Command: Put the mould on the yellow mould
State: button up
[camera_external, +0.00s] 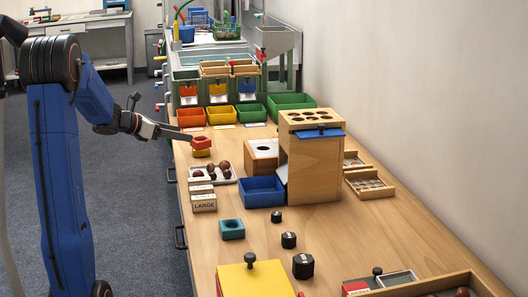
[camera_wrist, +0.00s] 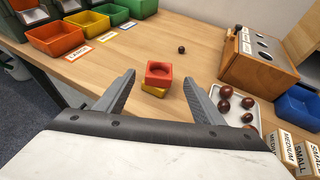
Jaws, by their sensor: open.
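A red mould (camera_wrist: 158,82), a small block with a round hollow on top, sits on a yellow mould (camera_wrist: 152,91) on the wooden bench. The two look slightly out of line, and the yellow one is mostly covered. In the external view the red mould (camera_external: 201,143) is also on top, with the yellow mould (camera_external: 201,153) under it. My gripper (camera_wrist: 160,80) is open, its two fingers apart on either side of the red mould with gaps showing. In the external view my gripper (camera_external: 187,135) is beside the pair, at about the red mould's height.
A white tray (camera_wrist: 266,115) of brown chestnuts lies right of the moulds, near size-labelled wooden blocks (camera_external: 203,197). One loose chestnut (camera_wrist: 181,49) lies behind. Coloured bins (camera_wrist: 54,39) line the far side. A wooden box with holes (camera_external: 314,165) and blue bin (camera_external: 262,191) stand right.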

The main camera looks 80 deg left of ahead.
jog(key=shift+v, duration=1.15)
jog(key=shift+w, duration=0.1)
